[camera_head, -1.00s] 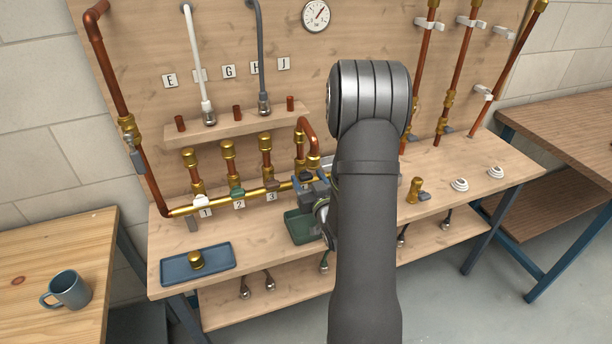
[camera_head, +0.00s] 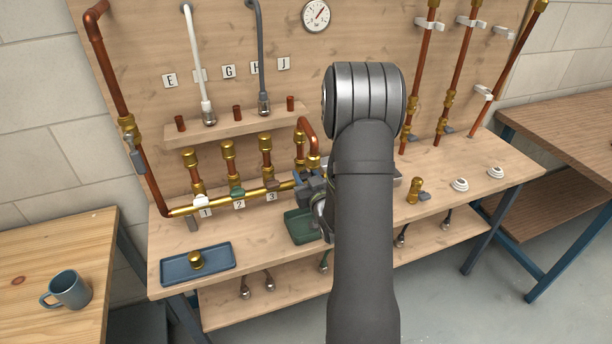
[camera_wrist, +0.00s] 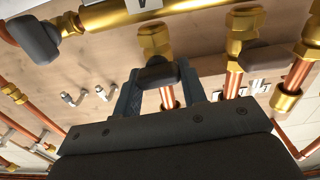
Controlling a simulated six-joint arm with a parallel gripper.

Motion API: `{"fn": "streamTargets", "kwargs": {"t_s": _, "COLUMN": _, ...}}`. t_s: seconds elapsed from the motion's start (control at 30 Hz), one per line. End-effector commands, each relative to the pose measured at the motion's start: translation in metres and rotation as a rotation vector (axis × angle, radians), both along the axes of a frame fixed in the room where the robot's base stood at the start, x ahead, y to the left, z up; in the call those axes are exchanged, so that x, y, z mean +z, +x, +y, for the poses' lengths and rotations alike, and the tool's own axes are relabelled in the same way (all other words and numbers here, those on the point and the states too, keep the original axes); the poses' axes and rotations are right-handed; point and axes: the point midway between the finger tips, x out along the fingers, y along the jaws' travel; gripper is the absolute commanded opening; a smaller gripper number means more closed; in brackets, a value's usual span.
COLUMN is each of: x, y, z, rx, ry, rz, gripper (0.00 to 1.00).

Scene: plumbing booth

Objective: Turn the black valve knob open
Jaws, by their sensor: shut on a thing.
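In the head view my gripper (camera_head: 310,186) is at the right end of the brass manifold (camera_head: 240,198), where my arm and gripper mostly hide the knob. How far the knob is turned is hard to tell.
White, green and brown knobs line the manifold. A green tray (camera_head: 300,228) lies below my gripper; a blue tray (camera_head: 212,274) is at the left.

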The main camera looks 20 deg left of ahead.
Motion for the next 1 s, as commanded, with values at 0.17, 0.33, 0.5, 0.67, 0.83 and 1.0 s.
{"fn": "streamTargets", "kwargs": {"t_s": 0.17, "x": -0.0001, "y": -0.0008, "z": 0.0010, "rx": 0.000, "ry": -0.091, "rz": -0.093, "gripper": 0.15}}
{"fn": "streamTargets", "kwargs": {"t_s": 0.33, "x": -0.0001, "y": -0.0012, "z": 0.0013, "rx": 0.000, "ry": -0.141, "rz": -0.142, "gripper": 0.15}}
{"fn": "streamTargets", "kwargs": {"t_s": 0.5, "x": -0.0001, "y": -0.0012, "z": 0.0013, "rx": 0.000, "ry": -0.146, "rz": -0.148, "gripper": 0.15}}
{"fn": "streamTargets", "kwargs": {"t_s": 0.67, "x": 0.0000, "y": -0.0012, "z": 0.0013, "rx": 0.000, "ry": -0.145, "rz": -0.148, "gripper": 0.44}}
{"fn": "streamTargets", "kwargs": {"t_s": 0.83, "x": -0.0001, "y": -0.0011, "z": 0.0013, "rx": 0.000, "ry": -0.146, "rz": -0.147, "gripper": 0.60}}
{"fn": "streamTargets", "kwargs": {"t_s": 1.0, "x": -0.0002, "y": -0.0013, "z": 0.0011, "rx": 0.000, "ry": -0.145, "rz": -0.146, "gripper": 0.60}}
